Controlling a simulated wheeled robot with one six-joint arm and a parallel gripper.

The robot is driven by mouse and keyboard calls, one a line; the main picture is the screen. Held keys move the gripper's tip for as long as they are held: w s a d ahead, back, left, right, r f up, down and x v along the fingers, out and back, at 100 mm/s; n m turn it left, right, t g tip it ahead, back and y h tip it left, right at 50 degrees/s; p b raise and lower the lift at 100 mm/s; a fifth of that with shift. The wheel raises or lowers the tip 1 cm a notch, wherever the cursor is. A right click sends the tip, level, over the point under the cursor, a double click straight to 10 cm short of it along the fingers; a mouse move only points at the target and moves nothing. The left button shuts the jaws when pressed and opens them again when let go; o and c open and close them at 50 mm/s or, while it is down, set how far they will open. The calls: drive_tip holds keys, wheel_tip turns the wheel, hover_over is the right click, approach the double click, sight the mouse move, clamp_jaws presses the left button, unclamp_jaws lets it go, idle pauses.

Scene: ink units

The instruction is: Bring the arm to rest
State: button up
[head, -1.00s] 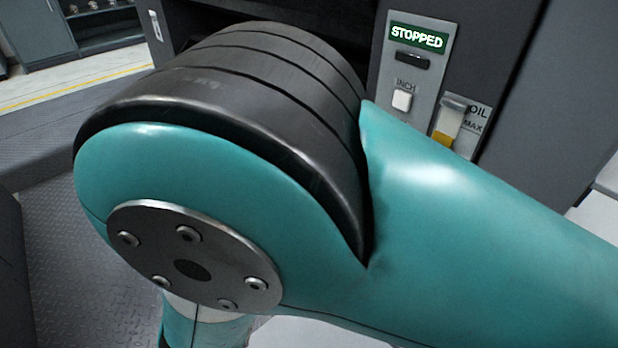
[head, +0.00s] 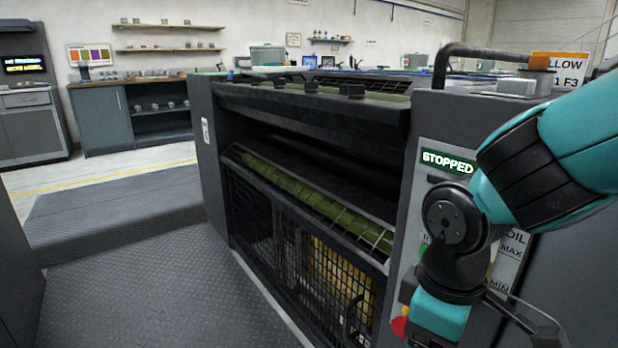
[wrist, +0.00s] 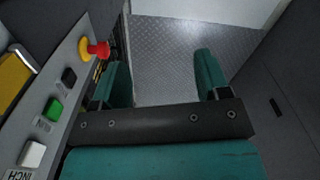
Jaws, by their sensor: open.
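My arm, teal with black joints, hangs at the right of the head view, in front of the press's control panel (head: 435,200). My gripper (wrist: 162,70) shows in the wrist view with its two teal fingers wide apart and nothing between them but the floor behind. It points down toward the floor, beside the panel on its left. In the head view my arm hides part of the panel, and I cannot make out the fingertips there.
The press (head: 310,150) has a lit STOPPED sign (head: 447,162) and a mesh guard (head: 290,240). A red emergency button (wrist: 98,50), a green button (wrist: 52,108) and a white INCH button (wrist: 32,153) are close left of my gripper. The tread-plate floor (head: 150,290) is clear.

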drive_tip(key=s+r+m+y, duration=0.3)
drive_tip(key=s+r+y, duration=0.1)
drive_tip(key=s+r, duration=0.25)
wheel_tip(320, 180, up, 30)
drive_tip(key=p, duration=3)
drive_tip(key=shift+s, duration=0.4)
